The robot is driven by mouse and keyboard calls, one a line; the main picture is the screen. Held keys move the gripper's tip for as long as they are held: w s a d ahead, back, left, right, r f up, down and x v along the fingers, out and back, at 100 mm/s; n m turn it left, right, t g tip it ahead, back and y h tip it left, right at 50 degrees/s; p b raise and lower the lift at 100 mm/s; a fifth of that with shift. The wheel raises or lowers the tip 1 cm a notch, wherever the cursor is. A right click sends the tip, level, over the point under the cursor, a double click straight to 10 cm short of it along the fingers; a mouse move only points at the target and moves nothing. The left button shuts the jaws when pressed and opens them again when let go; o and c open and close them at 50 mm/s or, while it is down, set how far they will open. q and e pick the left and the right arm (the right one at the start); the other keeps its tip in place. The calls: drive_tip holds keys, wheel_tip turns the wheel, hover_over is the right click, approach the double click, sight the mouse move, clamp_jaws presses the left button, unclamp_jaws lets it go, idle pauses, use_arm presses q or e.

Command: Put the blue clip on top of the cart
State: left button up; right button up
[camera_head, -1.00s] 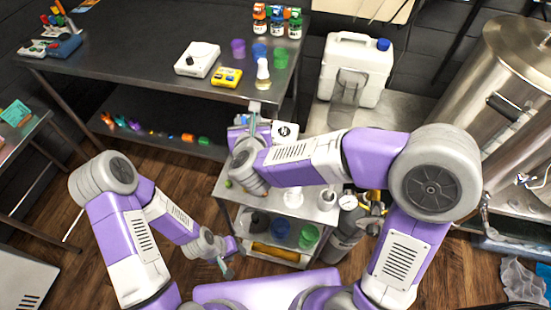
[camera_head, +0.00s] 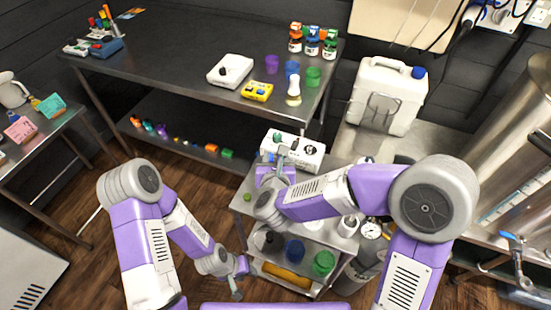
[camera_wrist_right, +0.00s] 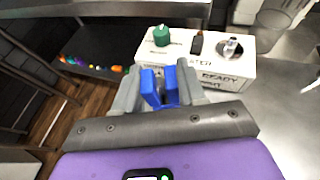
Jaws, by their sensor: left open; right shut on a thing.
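The blue clip (camera_wrist_right: 160,88) is between the fingers of my right gripper in the right wrist view. My right gripper (camera_wrist_right: 158,98) is shut on it. In the head view my right gripper (camera_head: 281,155) is over the cart, by the near side of a white box; the clip is mostly hidden there. The cart (camera_head: 243,206) is a metal trolley with a lower shelf, partly covered by my right arm. Its bare top shows right of the gripper in the wrist view (camera_wrist_right: 270,125). My left gripper (camera_head: 238,288) is open and empty, low beside the cart.
The white box (camera_head: 308,150) with small items on it stands on the cart's far part. A dark bench (camera_head: 175,65) stands behind, a white canister (camera_head: 385,95) at right.

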drive_tip(key=shift+f, duration=0.2)
drive_tip(key=o, duration=1.1)
drive_tip(key=shift+c, duration=0.2)
drive_tip(key=shift+r, duration=0.1)
drive_tip(key=shift+r, duration=0.15)
drive_tip(key=p+v, duration=0.2)
drive_tip(key=v, duration=1)
